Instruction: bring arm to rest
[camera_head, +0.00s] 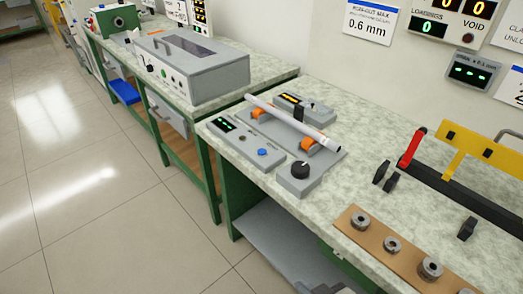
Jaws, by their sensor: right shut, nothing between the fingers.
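A small dark part of my right gripper (326,288) shows at the bottom edge of the head view, in front of the bench and below its top. It is shut and empty, and most of it is cut off by the frame edge. My left gripper is not in view. A pale rod (290,122) lies across the orange supports (308,146) of a grey measuring fixture (330,156) on the bench. My right gripper is well apart from the rod.
The speckled bench top (350,110) carries a grey control box (246,142), a black knob box (299,177), a wooden board (372,246) with several metal rings and a red-handled device (412,148). A grey lidded machine (190,65) stands further left. Open floor (90,190) lies left.

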